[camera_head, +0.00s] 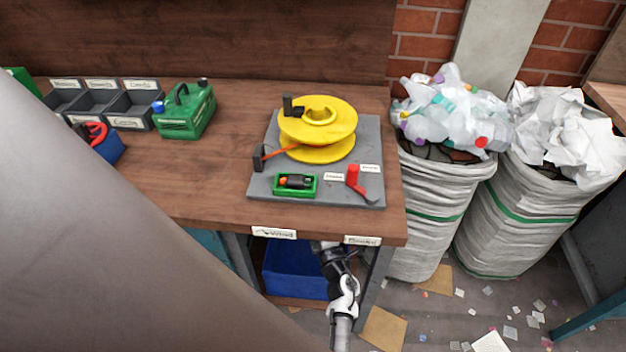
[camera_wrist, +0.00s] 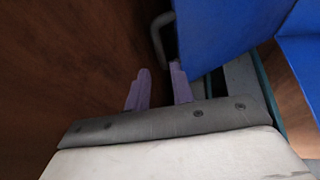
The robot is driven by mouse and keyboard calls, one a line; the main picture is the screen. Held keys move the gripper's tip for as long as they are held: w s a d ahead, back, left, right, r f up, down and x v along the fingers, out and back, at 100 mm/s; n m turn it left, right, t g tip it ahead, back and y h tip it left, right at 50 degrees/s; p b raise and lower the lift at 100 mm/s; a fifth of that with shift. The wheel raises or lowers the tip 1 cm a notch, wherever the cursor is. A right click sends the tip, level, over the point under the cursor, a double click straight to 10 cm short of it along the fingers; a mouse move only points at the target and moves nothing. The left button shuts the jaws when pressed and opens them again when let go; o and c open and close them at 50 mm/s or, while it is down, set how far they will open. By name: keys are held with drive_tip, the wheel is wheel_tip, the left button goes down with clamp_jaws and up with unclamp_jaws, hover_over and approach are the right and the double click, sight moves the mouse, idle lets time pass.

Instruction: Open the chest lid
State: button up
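A blue box (camera_head: 290,270), which looks like the chest, sits under the workbench in the head view. Its blue panel (camera_wrist: 225,35) fills the upper right of the wrist view. A grey bar handle (camera_wrist: 157,38) stands at that panel's left edge. My gripper (camera_wrist: 159,68) points toward the handle with its two purple fingers apart and nothing seen between them. The handle lies just beyond the fingertips; I cannot tell whether they touch it. In the head view my gripper (camera_head: 328,248) is at the bench's front edge beside the box, partly hidden by it.
The wooden workbench (camera_head: 230,190) overhangs the box, and its leg (camera_head: 376,275) stands just right of my arm. A grey board (camera_head: 260,185) with a yellow spool (camera_head: 318,120) lies on top. Full sacks (camera_head: 430,205) stand to the right; scraps litter the floor.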

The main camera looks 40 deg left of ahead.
drive_tip(key=shift+v, duration=1.55)
